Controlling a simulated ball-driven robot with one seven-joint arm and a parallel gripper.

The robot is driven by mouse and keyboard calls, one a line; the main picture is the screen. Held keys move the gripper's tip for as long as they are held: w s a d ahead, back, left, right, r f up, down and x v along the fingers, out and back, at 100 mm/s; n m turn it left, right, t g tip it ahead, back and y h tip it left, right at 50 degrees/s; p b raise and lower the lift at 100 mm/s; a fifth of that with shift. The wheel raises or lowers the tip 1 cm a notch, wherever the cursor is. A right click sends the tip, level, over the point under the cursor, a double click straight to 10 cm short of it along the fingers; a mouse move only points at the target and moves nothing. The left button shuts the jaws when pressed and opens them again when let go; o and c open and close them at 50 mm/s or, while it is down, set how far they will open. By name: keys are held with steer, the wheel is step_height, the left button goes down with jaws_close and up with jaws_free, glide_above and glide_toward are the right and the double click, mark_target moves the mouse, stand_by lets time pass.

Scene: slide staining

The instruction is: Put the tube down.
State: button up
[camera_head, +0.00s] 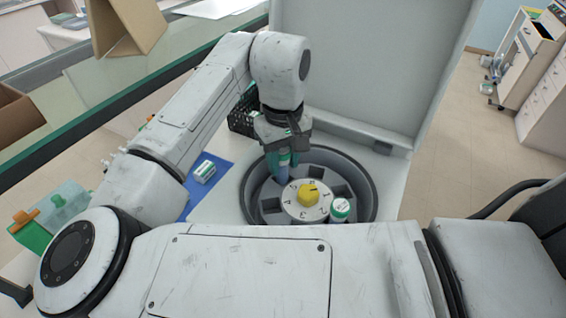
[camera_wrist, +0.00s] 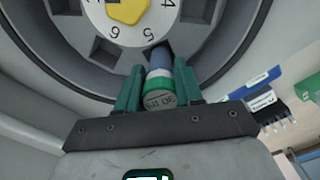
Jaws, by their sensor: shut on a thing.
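A tube (camera_wrist: 158,75) with a blue body, a white band and a green-rimmed grey cap is between the fingers of my gripper (camera_wrist: 159,92), which is shut on it. In the wrist view its lower end is over or in a slot of the round rotor next to the numbers 5 and 6; I cannot tell how deep it sits. In the head view my gripper (camera_head: 283,158) is at the upper left of the rotor (camera_head: 304,208), with the tube (camera_head: 282,170) pointing down below it. The rotor has a yellow centre knob (camera_head: 308,194) and several empty slots.
Another green-and-white capped tube (camera_head: 340,207) stands in the rotor at its lower right. A raised lid (camera_head: 352,70) stands behind the bowl. A blue mat (camera_head: 209,183) with a small white-and-green box (camera_head: 204,171) lies to the left, and a black basket (camera_head: 243,117) is behind my gripper.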

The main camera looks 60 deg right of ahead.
steer(key=shift+f, duration=0.95)
steer(key=shift+f, duration=0.45)
steer(key=o, duration=1)
steer(key=shift+r, duration=0.15)
step_height(320, 180, up, 13)
steer(key=shift+f+b, duration=0.15)
steer(key=shift+b, duration=0.15)
